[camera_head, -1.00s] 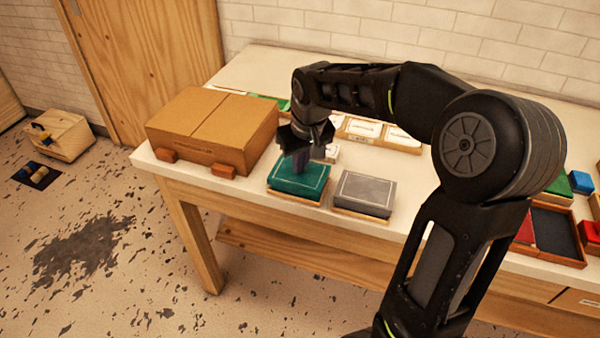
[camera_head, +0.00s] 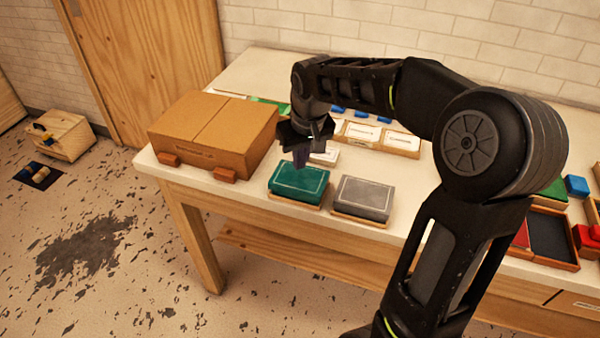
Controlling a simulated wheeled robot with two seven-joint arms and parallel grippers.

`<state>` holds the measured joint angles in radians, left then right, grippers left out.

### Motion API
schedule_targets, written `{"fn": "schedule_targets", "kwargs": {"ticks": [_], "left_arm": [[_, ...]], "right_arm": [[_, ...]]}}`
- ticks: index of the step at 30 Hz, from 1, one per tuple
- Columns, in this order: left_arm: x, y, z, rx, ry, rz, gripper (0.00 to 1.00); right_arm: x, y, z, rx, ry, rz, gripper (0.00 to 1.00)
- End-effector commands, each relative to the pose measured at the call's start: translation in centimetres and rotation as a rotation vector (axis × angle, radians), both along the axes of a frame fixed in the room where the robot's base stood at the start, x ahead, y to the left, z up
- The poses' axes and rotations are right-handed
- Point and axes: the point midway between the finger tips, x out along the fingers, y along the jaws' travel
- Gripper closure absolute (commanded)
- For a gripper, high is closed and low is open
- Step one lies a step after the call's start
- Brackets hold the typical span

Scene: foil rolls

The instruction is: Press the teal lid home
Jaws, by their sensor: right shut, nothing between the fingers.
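The teal lid (camera_head: 299,184) sits on a box with a thin wooden-coloured base near the table's front edge. It looks level; from this angle I cannot tell how snugly it sits. My right gripper (camera_head: 301,160) is shut and empty, pointing down just above the far part of the teal lid. Its fingertips look close to the lid's back edge, and I cannot tell whether they touch it. My left gripper is not in view.
A grey-lidded box (camera_head: 364,197) stands just right of the teal one. A large cardboard box (camera_head: 213,135) is at the left. White-labelled boxes (camera_head: 362,132) lie behind my arm. Trays with red and dark pieces (camera_head: 549,235) are at the right. The table's front edge is close.

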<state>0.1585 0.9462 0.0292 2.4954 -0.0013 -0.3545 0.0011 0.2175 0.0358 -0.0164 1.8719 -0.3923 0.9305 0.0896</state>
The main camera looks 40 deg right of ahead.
Motion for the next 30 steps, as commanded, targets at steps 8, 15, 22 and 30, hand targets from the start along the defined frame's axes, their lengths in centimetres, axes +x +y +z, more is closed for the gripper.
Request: {"fn": "schedule_targets", "kwargs": {"ticks": [8,15,22,30], "left_arm": [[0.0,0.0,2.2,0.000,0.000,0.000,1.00],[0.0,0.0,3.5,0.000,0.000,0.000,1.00],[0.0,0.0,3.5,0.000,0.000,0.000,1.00],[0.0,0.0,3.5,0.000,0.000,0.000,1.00]], "right_arm": [[0.1,0.0,3.0,-0.001,-0.004,0.000,1.00],[0.1,0.0,4.8,-0.002,-0.005,0.000,1.00],[0.1,-0.1,4.9,-0.002,-0.005,0.000,1.00],[0.1,-0.1,4.9,-0.002,-0.005,0.000,1.00]]}}
